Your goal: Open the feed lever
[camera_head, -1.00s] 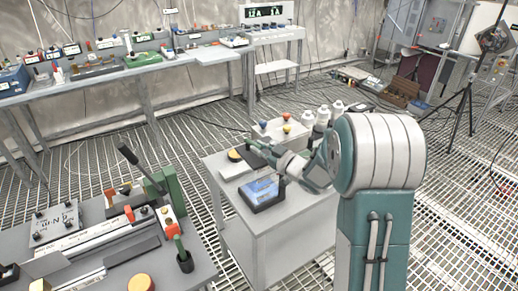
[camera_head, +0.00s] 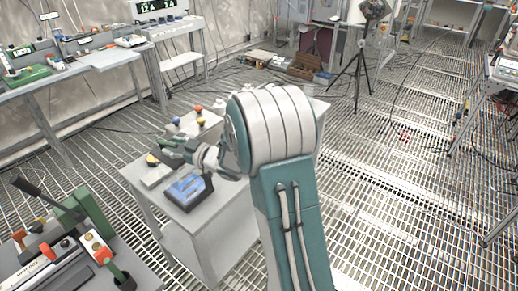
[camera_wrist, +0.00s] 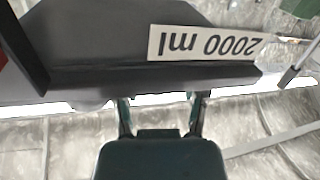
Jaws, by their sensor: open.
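A lever (camera_head: 40,199) with a long black handle leans up to the left beside a green block (camera_head: 88,212) at the lower left of the head view. No readable label shows whether it is the feed lever. My gripper (camera_head: 172,146) is over the small grey table, well to the right of and behind that lever, and partly hidden by my own arm. In the wrist view my gripper (camera_wrist: 163,100) has its two fingers apart with nothing between them. A dark grey body with a "2000 ml" label (camera_wrist: 205,43), upside down, fills the top of that view.
The small grey table (camera_head: 205,235) holds a screen device (camera_head: 188,190) and a box with coloured knobs (camera_head: 198,122). The lever's bench (camera_head: 140,278) has several coloured knobs. A long workbench (camera_head: 100,62) lines the back wall. A tripod (camera_head: 362,60) stands on the open grating at right.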

